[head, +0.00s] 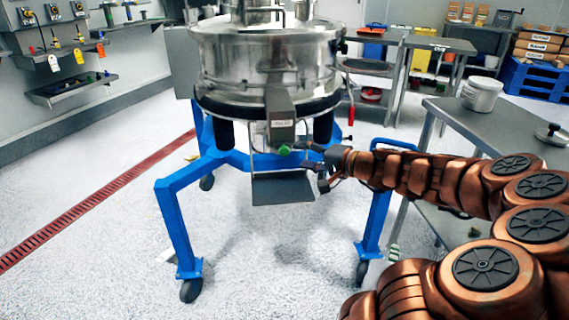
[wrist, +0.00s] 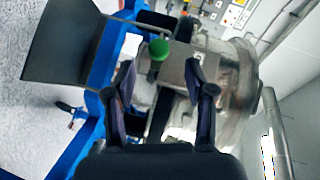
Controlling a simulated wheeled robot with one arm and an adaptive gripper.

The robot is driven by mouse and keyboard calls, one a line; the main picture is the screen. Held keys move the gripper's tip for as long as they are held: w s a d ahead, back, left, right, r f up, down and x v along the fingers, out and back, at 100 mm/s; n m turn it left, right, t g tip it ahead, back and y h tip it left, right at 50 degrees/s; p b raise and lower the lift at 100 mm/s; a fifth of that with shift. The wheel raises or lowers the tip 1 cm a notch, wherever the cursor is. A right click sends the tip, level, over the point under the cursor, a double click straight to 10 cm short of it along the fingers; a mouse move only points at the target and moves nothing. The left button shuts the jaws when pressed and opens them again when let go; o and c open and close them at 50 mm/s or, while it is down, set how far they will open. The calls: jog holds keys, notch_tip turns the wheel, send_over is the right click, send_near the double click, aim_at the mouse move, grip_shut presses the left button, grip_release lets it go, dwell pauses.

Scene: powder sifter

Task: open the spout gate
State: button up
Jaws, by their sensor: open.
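The powder sifter (head: 265,60) is a round steel drum on a blue wheeled frame. Its rectangular grey spout (head: 280,108) hangs at the front. A green knob (head: 284,150), seemingly the spout gate's handle, sits just below the spout. In the wrist view the green knob (wrist: 159,49) lies a little beyond my fingertips, in line with the space between them. My gripper (head: 307,156) is open and empty, just right of the knob; it also shows in the wrist view (wrist: 160,72). I cannot tell whether a finger touches the knob. The gate plate itself is not clearly visible.
A dark flat plate (head: 282,187) hangs below the spout. A blue frame leg (head: 180,230) stands at the left and another (head: 377,222) at the right. The floor at left is clear.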

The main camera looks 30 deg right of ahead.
aim_at(286, 152)
jog(key=shift+d+b+x, duration=0.2)
jog(key=shift+b+x, duration=0.15)
jog(key=shift+x, duration=3.45)
jog(key=shift+f, duration=0.15)
grip_shut()
